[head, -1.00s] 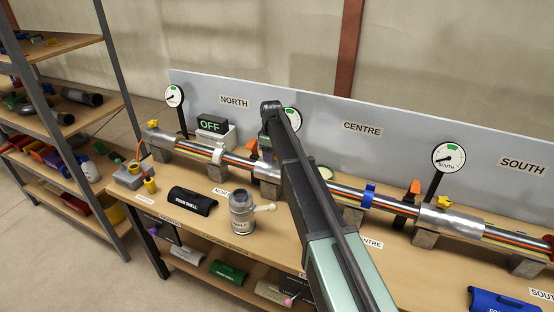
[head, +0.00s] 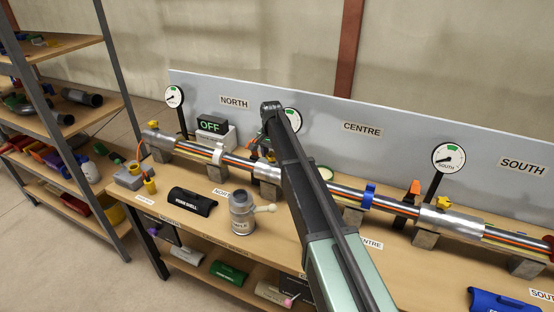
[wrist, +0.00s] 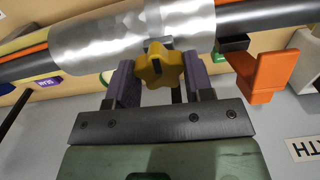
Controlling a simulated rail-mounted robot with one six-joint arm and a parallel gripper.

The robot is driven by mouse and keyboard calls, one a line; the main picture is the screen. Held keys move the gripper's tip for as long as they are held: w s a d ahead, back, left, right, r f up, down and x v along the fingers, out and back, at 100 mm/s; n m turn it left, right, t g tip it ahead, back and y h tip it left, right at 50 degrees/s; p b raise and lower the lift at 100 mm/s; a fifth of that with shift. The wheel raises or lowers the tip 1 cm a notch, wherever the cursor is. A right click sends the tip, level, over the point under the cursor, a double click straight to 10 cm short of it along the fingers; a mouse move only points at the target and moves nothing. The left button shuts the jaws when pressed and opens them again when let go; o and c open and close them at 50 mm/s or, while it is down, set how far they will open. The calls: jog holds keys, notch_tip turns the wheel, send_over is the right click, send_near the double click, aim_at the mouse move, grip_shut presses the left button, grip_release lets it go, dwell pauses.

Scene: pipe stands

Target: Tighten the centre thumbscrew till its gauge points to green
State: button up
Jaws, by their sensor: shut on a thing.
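The yellow star-shaped centre thumbscrew (wrist: 158,63) sits on a silver clamp sleeve (wrist: 95,42) in the wrist view. My gripper (wrist: 162,80) is shut on it, with one purple finger pad on each side of the knob. In the head view my arm hides the thumbscrew and most of its sleeve. The centre gauge (head: 293,117) shows only in part behind my arm, so I cannot read its needle.
An orange lever (wrist: 265,75) stands close beside my gripper in the wrist view. The north gauge (head: 174,96) and south gauge (head: 448,157) stand on either side along the pipe.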

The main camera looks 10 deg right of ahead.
aim_at(272, 154)
jog(key=o, duration=0.9)
jog(key=shift+m, duration=0.5)
notch_tip(272, 154, up, 6)
jog(key=p, duration=0.6)
